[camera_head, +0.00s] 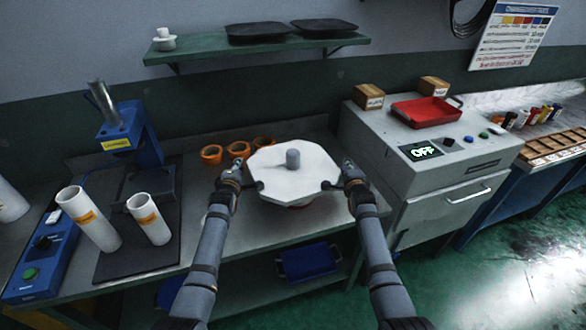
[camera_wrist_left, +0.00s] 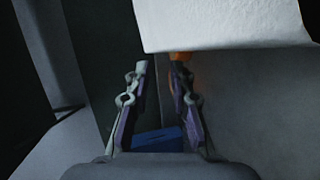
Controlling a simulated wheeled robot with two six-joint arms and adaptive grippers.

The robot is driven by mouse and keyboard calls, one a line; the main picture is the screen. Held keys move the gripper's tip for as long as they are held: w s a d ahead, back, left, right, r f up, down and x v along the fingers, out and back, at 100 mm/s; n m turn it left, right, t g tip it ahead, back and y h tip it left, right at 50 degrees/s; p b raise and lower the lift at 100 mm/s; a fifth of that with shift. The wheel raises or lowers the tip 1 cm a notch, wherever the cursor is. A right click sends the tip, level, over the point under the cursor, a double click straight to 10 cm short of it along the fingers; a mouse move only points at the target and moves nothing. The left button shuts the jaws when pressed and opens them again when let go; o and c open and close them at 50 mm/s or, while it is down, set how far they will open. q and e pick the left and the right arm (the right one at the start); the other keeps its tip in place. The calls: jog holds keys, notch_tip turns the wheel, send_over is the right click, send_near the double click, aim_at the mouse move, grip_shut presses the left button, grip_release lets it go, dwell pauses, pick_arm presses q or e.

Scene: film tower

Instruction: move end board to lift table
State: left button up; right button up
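The end board looks to be the white octagonal board (camera_head: 275,170) with a grey knob (camera_head: 293,158) at its middle. It sits level above the workbench, and a reddish round part (camera_head: 300,206) shows under its front edge. My left gripper (camera_head: 250,175) is at its left edge, fingers apart; my right gripper (camera_head: 338,175) is at its right edge, fingers also apart. In the left wrist view, the left fingers (camera_wrist_left: 160,66) have a gap between them, and the white board (camera_wrist_left: 225,22) lies just beyond the tips. Contact is unclear. I cannot identify the lift table for sure.
Orange rings (camera_head: 212,154) lie behind the board on the workbench (camera_head: 225,235). White tubes (camera_head: 90,220) and a blue press (camera_head: 135,135) stand at left. A grey machine (camera_head: 430,135) with an OFF display stands at right. A blue bin (camera_head: 308,262) sits below.

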pick_arm(q)
jog(key=shift+s+d+r, duration=0.15)
jog(key=shift+s+d, duration=0.05)
jog(key=shift+d, duration=0.3)
pick_arm(e)
jog(key=shift+s+a+r, duration=0.15)
jog(key=shift+s+a, duration=0.05)
jog(key=shift+a, duration=0.3)
pick_arm(q)
jog(key=shift+d, duration=0.35)
pick_arm(e)
jog(key=shift+a, duration=0.35)
